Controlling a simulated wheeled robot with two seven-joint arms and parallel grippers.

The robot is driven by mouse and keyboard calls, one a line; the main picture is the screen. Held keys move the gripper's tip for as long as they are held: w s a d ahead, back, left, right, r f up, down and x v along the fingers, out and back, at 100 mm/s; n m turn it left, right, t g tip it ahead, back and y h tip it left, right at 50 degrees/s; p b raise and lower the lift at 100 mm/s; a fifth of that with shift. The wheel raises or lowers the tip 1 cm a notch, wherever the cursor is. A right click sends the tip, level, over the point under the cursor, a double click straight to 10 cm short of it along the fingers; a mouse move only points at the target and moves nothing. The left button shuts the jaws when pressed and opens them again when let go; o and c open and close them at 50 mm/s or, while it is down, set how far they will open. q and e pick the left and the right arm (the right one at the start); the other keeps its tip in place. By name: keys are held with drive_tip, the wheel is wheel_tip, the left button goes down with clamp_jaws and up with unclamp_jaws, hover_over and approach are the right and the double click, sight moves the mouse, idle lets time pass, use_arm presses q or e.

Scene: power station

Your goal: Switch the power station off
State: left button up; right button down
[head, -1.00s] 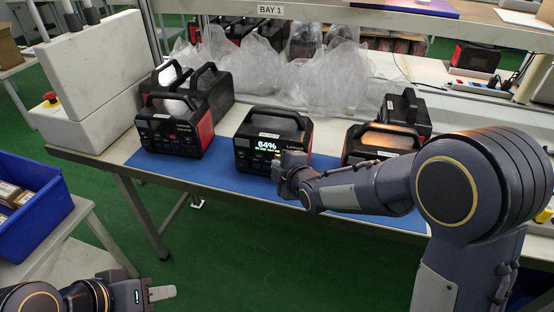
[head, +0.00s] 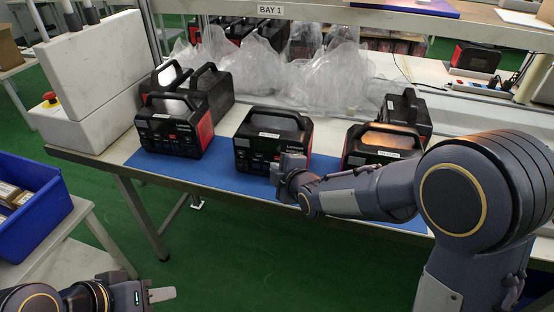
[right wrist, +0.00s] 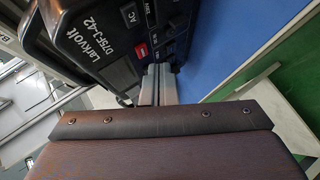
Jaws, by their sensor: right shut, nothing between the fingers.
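The power station (head: 272,138), a black box with a top handle and red sides, stands in the middle of the blue mat. In the head view its display is dark. The right wrist view shows its front panel (right wrist: 98,35) close up, with "Larkvolt" lettering, a dark screen (right wrist: 120,73), an AC button (right wrist: 130,15) and a red button (right wrist: 142,50). My right gripper (right wrist: 158,70) is shut and empty, its fingertips right at the panel beside the red button. I cannot tell whether they touch it. My left gripper (head: 160,294) hangs low, away from the bench; its opening is unclear.
More power stations stand left (head: 174,128) and right (head: 382,145) on the blue mat (head: 215,178). Clear plastic bags (head: 320,80) lie behind. A blue crate (head: 38,220) sits lower left.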

drive_tip(key=s+a+p, duration=0.1)
drive_tip(key=s, duration=0.4)
drive_tip(key=shift+s+a, duration=0.3)
drive_tip(key=shift+s, duration=0.1)
idle(0.7)
